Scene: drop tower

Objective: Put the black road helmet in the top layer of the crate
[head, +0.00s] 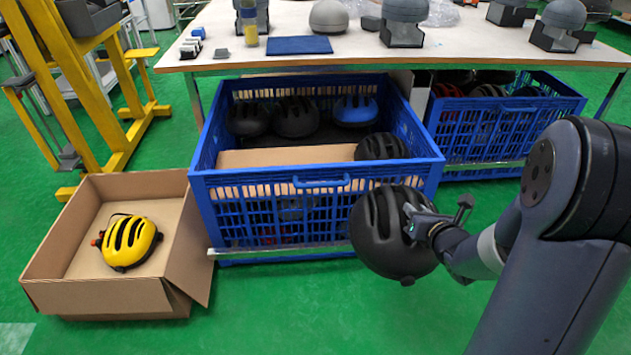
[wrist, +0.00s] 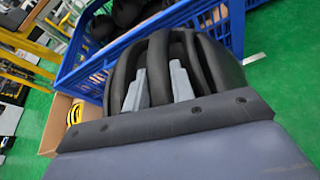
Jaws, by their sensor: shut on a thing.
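The black road helmet (head: 385,235) hangs in my gripper (head: 412,220), in front of the right front corner of the blue crate (head: 200,180). In the wrist view its vented shell (wrist: 205,65) fills the middle, with both grey fingers (wrist: 155,85) in the vents, shut on it. The crate holds several black helmets (head: 295,117) and a blue helmet (head: 355,109) in its top layer. A cardboard sheet (head: 280,157) lies at the front of that layer. Another black helmet (head: 383,147) sits at the layer's right front. The held helmet hides part of the crate's front wall.
A cardboard box (head: 100,295) with a yellow helmet (head: 130,243) stands on the floor at left. A second blue crate (head: 505,125) with helmets stands at right. A white table (head: 290,60) overhangs the crates' back. Green floor is clear in front.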

